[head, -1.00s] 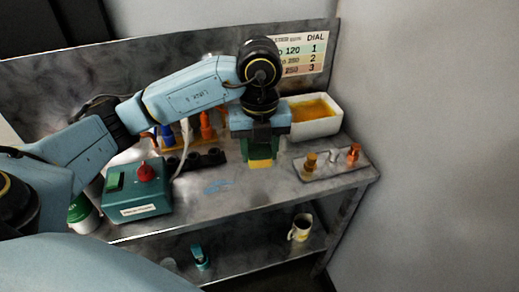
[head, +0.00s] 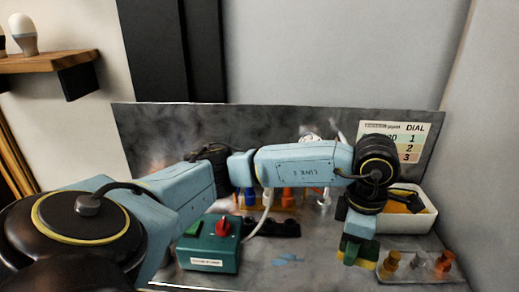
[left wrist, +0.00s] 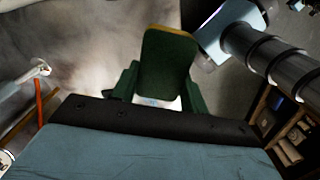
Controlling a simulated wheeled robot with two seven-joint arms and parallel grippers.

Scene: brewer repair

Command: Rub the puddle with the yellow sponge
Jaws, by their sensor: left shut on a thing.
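The yellow sponge (head: 371,265), with a dark green pad, hangs upright below my left gripper (head: 359,246). My left gripper is shut on it. In the left wrist view, the sponge's green face (left wrist: 165,62) and yellow rim show between the dark green fingers (left wrist: 160,92). The puddle (head: 288,259) is a small blue patch on the metal bench, left of the sponge in the head view. The sponge is to the side of the puddle, not over it; I cannot tell whether it touches the bench. My right gripper is not in view.
A teal box with a red knob (head: 222,228) stands left of the puddle. A black holder (head: 280,227) lies behind it. A tray of metal fittings (head: 418,271) is right of the sponge, and a white bin (head: 428,224) is behind. Bare bench surrounds the puddle.

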